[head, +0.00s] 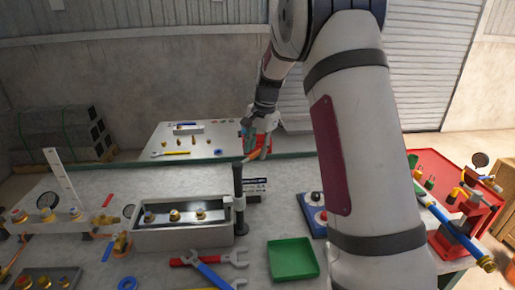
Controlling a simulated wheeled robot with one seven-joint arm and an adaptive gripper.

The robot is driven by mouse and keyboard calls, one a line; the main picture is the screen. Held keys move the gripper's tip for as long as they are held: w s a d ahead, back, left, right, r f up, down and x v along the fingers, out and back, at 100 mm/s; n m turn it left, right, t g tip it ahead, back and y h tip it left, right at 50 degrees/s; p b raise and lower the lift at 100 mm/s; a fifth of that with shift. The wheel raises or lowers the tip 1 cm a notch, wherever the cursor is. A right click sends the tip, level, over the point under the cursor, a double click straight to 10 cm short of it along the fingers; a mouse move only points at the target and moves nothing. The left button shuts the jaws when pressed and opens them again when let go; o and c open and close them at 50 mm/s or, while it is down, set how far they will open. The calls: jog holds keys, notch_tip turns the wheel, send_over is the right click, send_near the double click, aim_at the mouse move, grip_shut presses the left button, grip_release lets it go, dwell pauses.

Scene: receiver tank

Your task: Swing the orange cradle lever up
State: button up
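My gripper (248,140) is small in the head view, at the end of my arm above the far edge of the workbench. An orange-red piece (262,147) shows right beside its fingers. I cannot tell whether this is the cradle lever, or whether the fingers touch it. A small orange fitting (122,243) also stands on the left part of the bench, away from my gripper. The fingers are too small to tell open from shut.
A black post (239,200) rises beside a grey tray (185,238) with brass fittings. A green tray (292,258), red and blue wrenches (208,268) and a blue block (313,215) lie on the bench. A red cart (446,185) stands right. A second table (170,140) is behind.

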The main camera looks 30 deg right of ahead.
jog(key=shift+f, duration=0.25)
grip_shut()
